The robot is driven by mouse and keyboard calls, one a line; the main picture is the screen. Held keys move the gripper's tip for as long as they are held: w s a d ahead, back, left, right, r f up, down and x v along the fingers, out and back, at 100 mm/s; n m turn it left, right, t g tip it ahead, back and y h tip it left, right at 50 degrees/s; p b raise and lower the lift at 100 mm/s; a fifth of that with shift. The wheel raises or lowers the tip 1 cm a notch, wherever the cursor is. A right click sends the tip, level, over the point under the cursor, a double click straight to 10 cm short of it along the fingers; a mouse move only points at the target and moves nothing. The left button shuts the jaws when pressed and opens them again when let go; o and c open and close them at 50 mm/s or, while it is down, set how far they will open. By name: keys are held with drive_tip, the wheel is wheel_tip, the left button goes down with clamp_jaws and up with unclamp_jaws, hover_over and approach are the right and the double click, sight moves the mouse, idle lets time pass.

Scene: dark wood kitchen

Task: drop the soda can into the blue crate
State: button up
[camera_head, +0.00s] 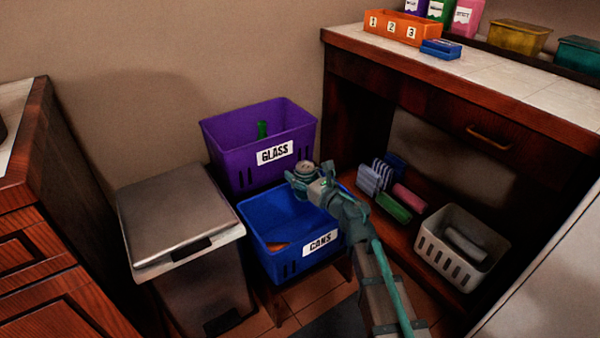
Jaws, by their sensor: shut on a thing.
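The blue crate (262,262) labelled CANS stands on a low support in the middle. An orange-brown thing lies inside it, partly seen. My gripper (304,182) is over the crate's back right part, near its rear rim. It is shut on a small round-topped thing, seen from above, which looks like the soda can (304,167). Most of the can is hidden by my gripper, and its label cannot be read. My arm comes in from the lower right and covers the crate's right side.
A purple crate (223,152) labelled GLASS, with a green bottle in it, stands behind the blue one. A metal lidded bin (175,215) is at the left. A counter (480,75) is at the right, with a white basket (430,250) and several packets on its shelf.

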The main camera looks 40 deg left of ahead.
drive_tip(key=shift+f+b, duration=1.55)
drive_tip(key=shift+f, duration=0.75)
drive_tip(key=o, duration=0.9)
hover_over(326, 226)
